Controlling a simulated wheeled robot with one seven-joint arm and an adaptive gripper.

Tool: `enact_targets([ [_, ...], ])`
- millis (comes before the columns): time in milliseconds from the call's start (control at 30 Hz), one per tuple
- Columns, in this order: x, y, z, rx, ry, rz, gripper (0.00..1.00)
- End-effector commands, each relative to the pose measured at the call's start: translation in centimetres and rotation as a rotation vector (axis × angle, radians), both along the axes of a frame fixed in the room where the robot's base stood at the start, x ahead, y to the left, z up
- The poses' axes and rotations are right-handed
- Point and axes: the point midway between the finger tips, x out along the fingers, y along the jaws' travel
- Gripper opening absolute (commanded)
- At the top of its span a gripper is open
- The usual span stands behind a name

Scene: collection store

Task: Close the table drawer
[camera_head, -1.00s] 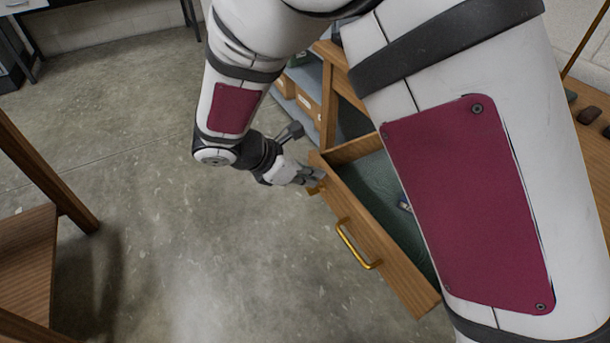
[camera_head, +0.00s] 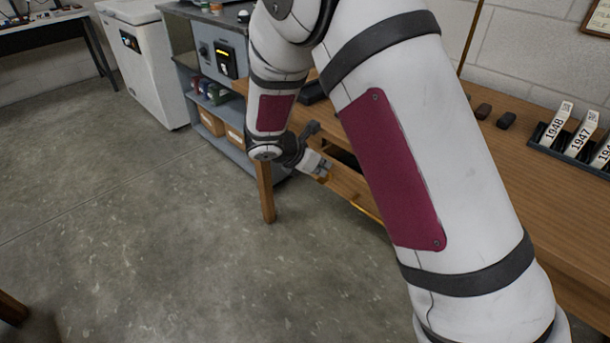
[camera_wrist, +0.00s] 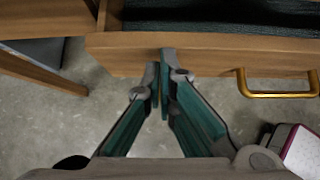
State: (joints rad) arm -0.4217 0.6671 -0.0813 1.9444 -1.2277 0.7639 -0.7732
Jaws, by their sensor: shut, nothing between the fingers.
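The wooden table drawer (camera_head: 352,192) stands partly open under the table top (camera_head: 500,140). Much of it is hidden behind my arm in the head view. In the wrist view the drawer front (camera_wrist: 215,50) crosses the upper part, with a dark green interior (camera_wrist: 225,14) behind it. Its brass handle (camera_wrist: 280,94) is to the right of my fingers. My gripper (camera_head: 325,169) is shut and empty. In the wrist view its fingertips (camera_wrist: 163,60) overlap the drawer front, left of the handle, and appear to be at its face.
A table leg (camera_head: 265,190) stands left of my gripper. Behind it is a grey shelf unit (camera_head: 190,75) with boxes, and a white chest (camera_head: 148,65). A rack of numbered labels (camera_head: 570,145) and dark blocks (camera_head: 506,120) sit on the table. The floor (camera_head: 150,240) in front is clear.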

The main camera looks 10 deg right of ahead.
Motion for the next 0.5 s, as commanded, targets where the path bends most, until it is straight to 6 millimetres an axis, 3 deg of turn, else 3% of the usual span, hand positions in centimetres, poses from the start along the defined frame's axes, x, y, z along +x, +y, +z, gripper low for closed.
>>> enact_targets([
  [200,1.0,-1.5,0.0,0.001,0.0,-0.001,0.0],
  [500,1.2,-1.7,0.0,0.0,0.0,0.0,0.0],
])
